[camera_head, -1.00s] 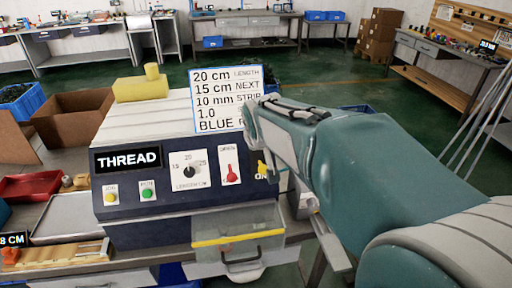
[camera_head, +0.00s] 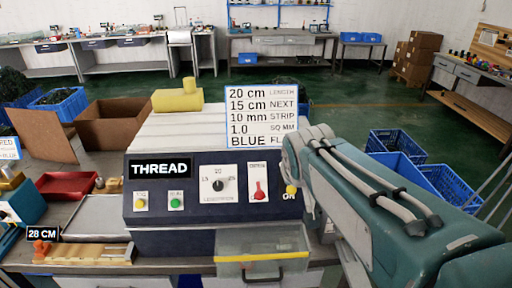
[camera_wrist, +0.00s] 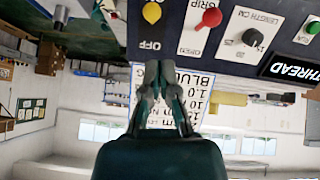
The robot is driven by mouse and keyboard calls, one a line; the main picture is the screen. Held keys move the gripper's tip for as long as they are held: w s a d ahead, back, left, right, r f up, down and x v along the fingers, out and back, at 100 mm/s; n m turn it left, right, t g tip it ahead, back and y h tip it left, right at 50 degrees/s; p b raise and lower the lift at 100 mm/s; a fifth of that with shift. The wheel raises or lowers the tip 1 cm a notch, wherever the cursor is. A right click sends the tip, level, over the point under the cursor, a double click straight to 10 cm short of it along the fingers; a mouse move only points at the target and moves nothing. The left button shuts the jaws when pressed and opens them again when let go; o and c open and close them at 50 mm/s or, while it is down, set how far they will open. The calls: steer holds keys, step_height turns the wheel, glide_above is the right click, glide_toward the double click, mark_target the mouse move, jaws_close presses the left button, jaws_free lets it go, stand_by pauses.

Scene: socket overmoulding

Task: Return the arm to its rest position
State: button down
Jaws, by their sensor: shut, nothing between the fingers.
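My arm (camera_head: 385,200) comes in from the right in the head view and is folded beside the right end of the machine's control panel (camera_head: 215,190). My gripper (camera_wrist: 160,78) shows in the wrist view with its two fingers together and nothing between them. It points at the machine, and its fingertips appear in front of the white instruction card (camera_wrist: 195,100). The wrist view is upside down, with the panel's yellow knob (camera_wrist: 152,12) and red lever (camera_wrist: 208,19) at the top. In the head view the gripper's fingers are hidden behind the arm.
The machine has a yellow-edged drawer (camera_head: 262,252) below. A red tray (camera_head: 68,185), cardboard box (camera_head: 115,122) and wooden fixture (camera_head: 85,254) lie to the left. Blue crates (camera_head: 400,143) stand at the right. Green floor behind is open.

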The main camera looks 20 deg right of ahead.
steer(key=s+a+f+g+y, duration=0.1)
steer(key=s+a+f, duration=0.1)
steer(key=s+a, duration=0.2)
steer(key=s+a+f+n+y, duration=0.1)
steer(key=s+a, duration=0.3)
steer(key=s, duration=0.5)
steer(key=shift+a+f+g+y, duration=0.3)
steer(key=shift+a+f+g, duration=0.1)
steer(key=shift+f, duration=0.45)
